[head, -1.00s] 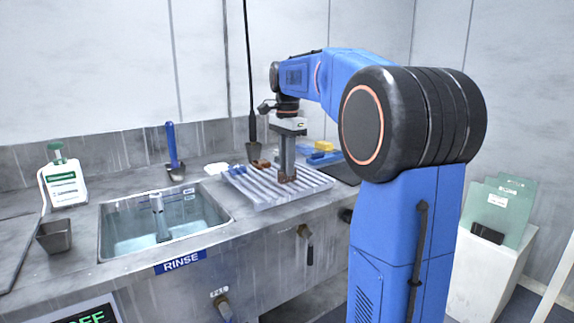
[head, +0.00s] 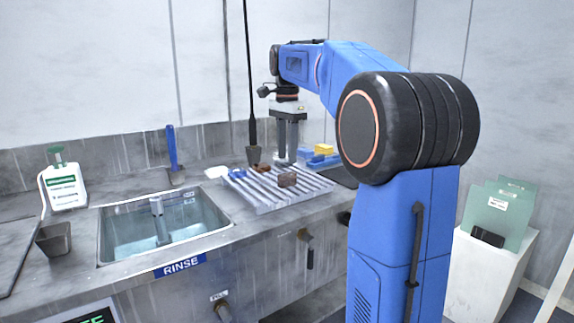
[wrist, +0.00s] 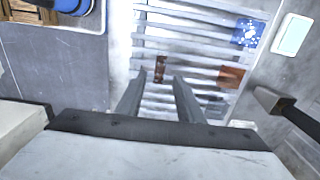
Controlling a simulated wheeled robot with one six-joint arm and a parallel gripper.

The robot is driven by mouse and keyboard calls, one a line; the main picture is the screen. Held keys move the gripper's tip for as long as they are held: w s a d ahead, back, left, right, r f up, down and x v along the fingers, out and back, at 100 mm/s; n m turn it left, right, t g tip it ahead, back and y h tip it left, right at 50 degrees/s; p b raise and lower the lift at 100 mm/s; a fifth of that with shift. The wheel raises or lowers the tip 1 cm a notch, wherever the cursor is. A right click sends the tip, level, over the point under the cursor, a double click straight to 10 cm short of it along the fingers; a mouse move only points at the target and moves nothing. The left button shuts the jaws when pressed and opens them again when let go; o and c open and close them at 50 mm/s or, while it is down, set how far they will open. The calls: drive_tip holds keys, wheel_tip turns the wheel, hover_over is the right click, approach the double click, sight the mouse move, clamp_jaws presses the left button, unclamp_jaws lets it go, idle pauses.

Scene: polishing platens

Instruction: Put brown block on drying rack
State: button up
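The brown block (head: 287,179) rests on the ribbed top of the drying rack (head: 262,202), toward its right half. In the wrist view the brown block (wrist: 160,68) lies on the slats of the rack (wrist: 178,48), seen between my fingertips. My gripper (head: 286,158) hangs above and slightly behind the block, clear of it. Its two fingers are apart and empty; they also show in the wrist view (wrist: 159,77).
A reddish-brown block (head: 262,167) and a blue block (head: 237,173) lie at the rack's back left. Yellow and blue items (head: 322,152) stand behind it. A hanging dark rod (head: 252,130) is close left of my gripper. The rinse sink (head: 125,258) is left.

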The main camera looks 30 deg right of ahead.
sight(287, 174)
wheel_tip(287, 174, up, 7)
drive_tip(key=shift+f, duration=0.15)
drive_tip(key=s+a+f+n+t, duration=0.1)
drive_tip(key=s+a+f+n, duration=0.4)
drive_tip(key=s+f, duration=0.5)
drive_tip(key=s+a+f+n+t, duration=0.2)
drive_tip(key=s+a+f+n, duration=0.3)
drive_tip(key=s+f, duration=0.5)
drive_tip(key=s+a+f+n+t, duration=0.1)
drive_tip(key=s+a+f+n, duration=0.4)
drive_tip(key=s+f, duration=0.5)
drive_tip(key=f+n, duration=0.1)
drive_tip(key=n, duration=0.1)
drive_tip(key=shift+s+a+f+n+t, duration=0.2)
drive_tip(key=shift+a+f+n+t, duration=0.1)
drive_tip(key=shift+a+t, duration=0.1)
